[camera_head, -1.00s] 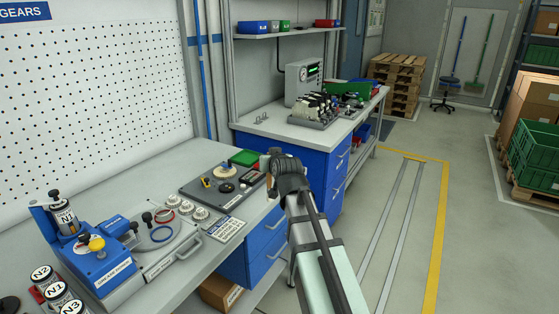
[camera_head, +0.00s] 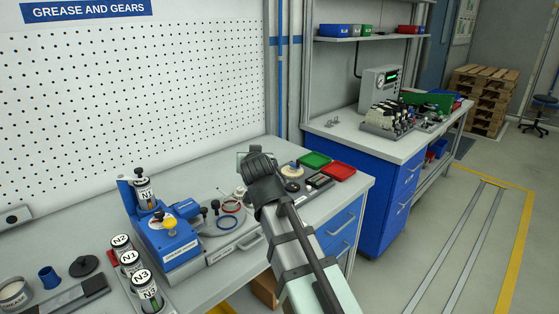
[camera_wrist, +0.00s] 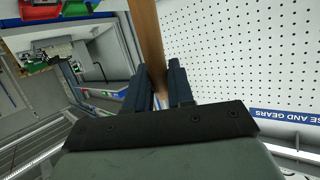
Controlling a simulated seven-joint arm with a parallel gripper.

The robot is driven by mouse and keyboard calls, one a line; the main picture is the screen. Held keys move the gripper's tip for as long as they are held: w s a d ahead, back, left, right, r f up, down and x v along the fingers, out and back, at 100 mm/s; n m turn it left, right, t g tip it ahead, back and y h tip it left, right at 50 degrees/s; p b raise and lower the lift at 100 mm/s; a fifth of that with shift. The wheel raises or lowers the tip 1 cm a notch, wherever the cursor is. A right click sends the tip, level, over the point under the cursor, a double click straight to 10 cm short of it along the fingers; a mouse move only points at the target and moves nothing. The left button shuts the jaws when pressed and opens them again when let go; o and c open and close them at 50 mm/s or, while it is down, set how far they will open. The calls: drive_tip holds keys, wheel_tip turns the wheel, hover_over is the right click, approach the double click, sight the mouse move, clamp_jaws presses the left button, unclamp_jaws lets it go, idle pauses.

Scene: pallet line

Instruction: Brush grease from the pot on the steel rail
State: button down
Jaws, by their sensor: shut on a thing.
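My gripper (camera_head: 257,160) is above the middle of the workbench. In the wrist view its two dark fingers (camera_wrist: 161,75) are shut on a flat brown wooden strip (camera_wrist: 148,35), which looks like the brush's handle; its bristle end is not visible. A round pale pot (camera_head: 14,294) with a label, probably the grease pot, stands at the lower left edge of the head view, well away from my gripper. A dark grey bar (camera_head: 72,298) lies beside the pot, cut off by the frame; I cannot tell whether it is the steel rail.
A blue machine (camera_head: 165,238) and labelled canisters (camera_head: 129,262) stand between the pot and my gripper. A dark round lid (camera_head: 84,264) and blue cup (camera_head: 48,277) are near the pot. Green (camera_head: 315,160) and red (camera_head: 338,171) trays lie at the bench's right end. A pegboard (camera_head: 130,110) stands behind.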

drive_tip(key=s+a+r, duration=0.1)
drive_tip(key=s+a, duration=0.6)
drive_tip(key=a, duration=0.6)
drive_tip(key=s+a+r+m+h, duration=0.1)
drive_tip(key=s+a, duration=0.5)
drive_tip(key=a, duration=0.6)
drive_tip(key=s+a+r, duration=0.1)
drive_tip(key=s+a, duration=0.6)
drive_tip(key=a, duration=0.6)
drive_tip(key=s+a+f+h, duration=0.1)
drive_tip(key=s+a+f, duration=0.2)
drive_tip(key=s+a, duration=1)
drive_tip(key=shift+m, duration=0.4)
drive_tip(key=shift+w+a+f, duration=0.15)
drive_tip(key=shift+w+f, duration=0.1)
drive_tip(key=shift+f, duration=0.55)
drive_tip(key=shift+w+a+f, duration=0.2)
drive_tip(key=shift+f, duration=0.65)
drive_tip(key=shift+w+a+f, duration=0.15)
drive_tip(key=shift+w+f, duration=0.1)
drive_tip(key=shift+f, duration=0.55)
drive_tip(key=shift+r, duration=0.1)
